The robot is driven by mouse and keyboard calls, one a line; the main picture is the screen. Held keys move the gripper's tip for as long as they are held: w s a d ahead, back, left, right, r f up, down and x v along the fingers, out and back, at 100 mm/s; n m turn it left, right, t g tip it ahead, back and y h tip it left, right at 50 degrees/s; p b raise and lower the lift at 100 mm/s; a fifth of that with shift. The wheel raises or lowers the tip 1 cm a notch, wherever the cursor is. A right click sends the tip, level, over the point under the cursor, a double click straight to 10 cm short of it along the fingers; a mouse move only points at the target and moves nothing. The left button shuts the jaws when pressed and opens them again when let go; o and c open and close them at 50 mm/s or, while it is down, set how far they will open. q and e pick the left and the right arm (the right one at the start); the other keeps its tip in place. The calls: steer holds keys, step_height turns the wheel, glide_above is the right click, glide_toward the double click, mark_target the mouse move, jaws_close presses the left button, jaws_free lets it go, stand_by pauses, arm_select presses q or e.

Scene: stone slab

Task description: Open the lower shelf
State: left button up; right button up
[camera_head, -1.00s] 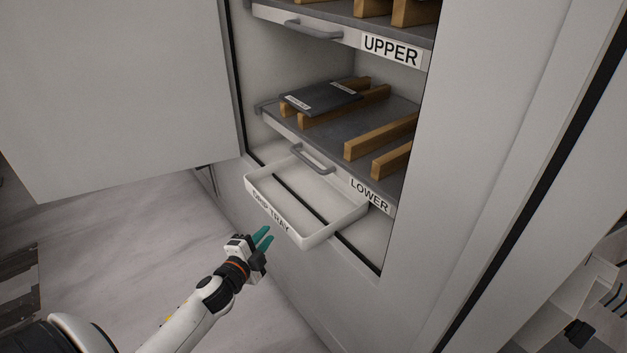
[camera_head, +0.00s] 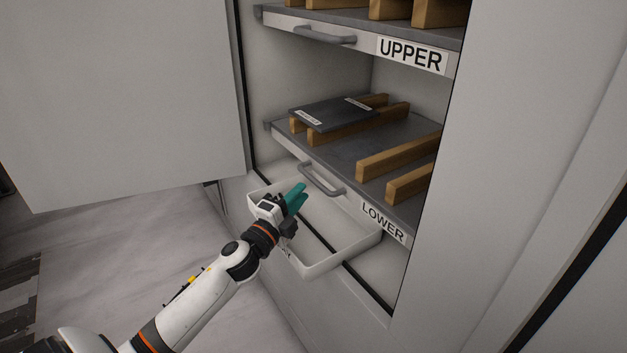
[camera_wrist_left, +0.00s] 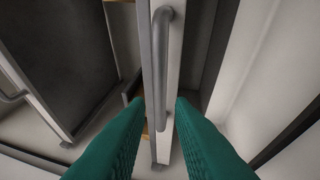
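The lower shelf (camera_head: 375,148) is a dark grey slab with a white front edge, labelled LOWER, inside the open cabinet. Its grey bar handle (camera_head: 322,180) sits at the middle of that front edge. My left gripper (camera_head: 297,196), with teal fingers, is just in front of and slightly below the handle, over the drip tray. In the left wrist view the handle (camera_wrist_left: 160,65) stands upright in the picture, ahead of the two parted fingers (camera_wrist_left: 160,105). The fingers are open, with nothing between their tips that I can see held. My right gripper is not in view.
A white drip tray (camera_head: 335,262) juts out under the lower shelf. The upper shelf (camera_head: 345,22) has its own handle (camera_head: 322,36). A dark slab (camera_head: 333,113) rests on wooden bars on the lower shelf. The cabinet door (camera_head: 120,100) stands open at left.

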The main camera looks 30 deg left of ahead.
mark_target(313, 177)
arm_select(q)
steer(key=shift+w+r, duration=0.2)
steer(key=shift+w, duration=0.85)
steer(key=shift+w+r, duration=0.15)
steer(key=shift+w, duration=0.95)
steer(key=shift+w+r, duration=0.2)
steer(key=shift+w, duration=0.85)
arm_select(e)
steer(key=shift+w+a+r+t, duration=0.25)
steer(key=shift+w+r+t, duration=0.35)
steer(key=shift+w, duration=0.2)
arm_select(q)
jaws_close()
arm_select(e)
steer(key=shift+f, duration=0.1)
